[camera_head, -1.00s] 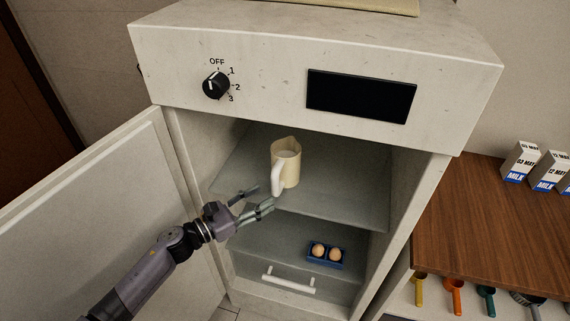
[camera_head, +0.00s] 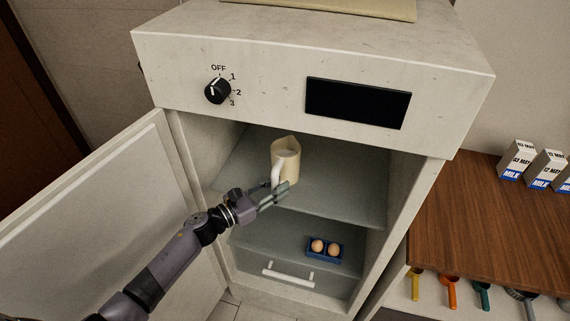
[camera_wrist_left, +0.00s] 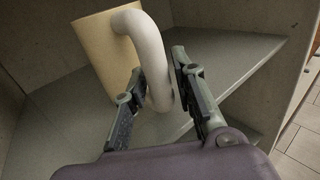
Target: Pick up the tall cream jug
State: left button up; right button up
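The tall cream jug (camera_head: 287,161) stands upright on the upper glass shelf (camera_head: 345,195) of the open fridge. Its white handle (camera_head: 276,172) faces the front left, toward my left gripper (camera_head: 277,189). In the left wrist view the jug's cream body (camera_wrist_left: 92,50) is at upper left, and its curved white handle (camera_wrist_left: 152,62) comes down between the two fingers of the left gripper (camera_wrist_left: 158,92). The fingers are apart, one on each side of the handle, with no clear grip on it. My right gripper is in neither view.
The fridge door (camera_head: 100,215) stands open at left. A blue tray (camera_head: 311,255) with two eggs sits on the lower shelf, above a drawer with a white handle (camera_head: 288,273). A wooden counter (camera_head: 480,225) at right holds milk cartons (camera_head: 545,168); coloured scoops hang below it.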

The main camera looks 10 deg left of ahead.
pick_arm(q)
grip_shut()
jog(key=shift+r, duration=0.25)
dwell(0.6)
